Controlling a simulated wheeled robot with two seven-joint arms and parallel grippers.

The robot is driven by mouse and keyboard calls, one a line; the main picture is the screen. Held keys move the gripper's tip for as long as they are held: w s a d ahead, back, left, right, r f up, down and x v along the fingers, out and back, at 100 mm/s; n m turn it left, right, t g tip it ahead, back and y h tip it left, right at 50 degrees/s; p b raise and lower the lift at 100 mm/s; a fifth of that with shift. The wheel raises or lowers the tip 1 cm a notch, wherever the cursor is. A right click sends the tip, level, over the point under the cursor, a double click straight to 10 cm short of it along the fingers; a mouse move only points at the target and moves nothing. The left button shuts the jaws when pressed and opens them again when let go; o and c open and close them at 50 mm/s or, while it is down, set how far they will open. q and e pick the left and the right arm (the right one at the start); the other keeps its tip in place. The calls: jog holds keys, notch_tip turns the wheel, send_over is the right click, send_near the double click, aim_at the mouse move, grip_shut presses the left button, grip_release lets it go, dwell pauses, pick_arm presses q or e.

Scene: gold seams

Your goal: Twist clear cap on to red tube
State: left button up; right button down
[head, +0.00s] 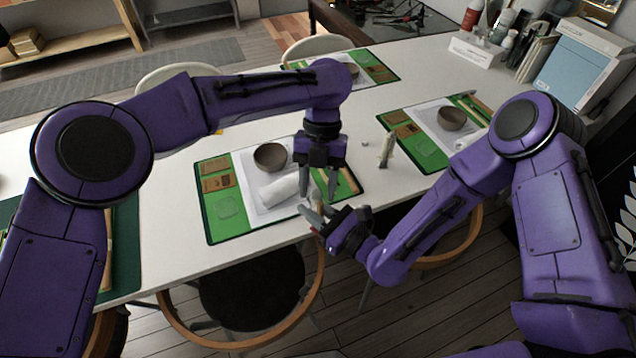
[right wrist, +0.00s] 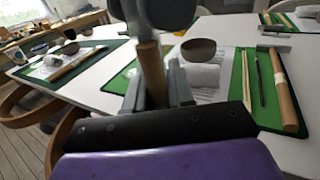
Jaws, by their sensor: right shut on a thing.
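My right gripper (head: 316,214) is shut on a slim tube at the table's front edge. In the right wrist view the tube (right wrist: 152,75) looks tan-brown rather than red and stands nearly upright between the fingers. My left gripper (head: 318,188) points down just above it, with its fingers apart. In the right wrist view dark grey gripper parts cover the tube's top end. I cannot make out a clear cap there; it may be hidden.
A green mat (head: 222,228) lies under the grippers, with a brown bowl (head: 270,157) and a rolled white cloth (head: 279,191). Another set mat (head: 428,157) lies to the right. Chairs stand at the front edge. Bare white tabletop shows between the mats.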

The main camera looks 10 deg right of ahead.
pick_arm(q)
jog(key=shift+d, duration=0.15)
jog(key=shift+r, duration=2.25)
jog(key=r+n+t, duration=0.1)
jog(key=n, duration=0.6)
jog(key=a+r+n+t, duration=0.1)
jog(key=n, duration=0.7)
jog(key=s+r+n+t, duration=0.1)
jog(key=n+t, duration=0.1)
jog(key=n, duration=0.5)
jog(key=shift+a+r+n+h, duration=0.2)
jog(key=shift+r+n+h, duration=0.1)
jog(key=shift+d+f+n, duration=0.2)
jog(key=shift+d+n, duration=0.05)
jog(key=shift+n, duration=0.95)
jog(key=n, duration=0.3)
jog(key=shift+d+n+h, duration=0.3)
jog(key=shift+d, duration=0.05)
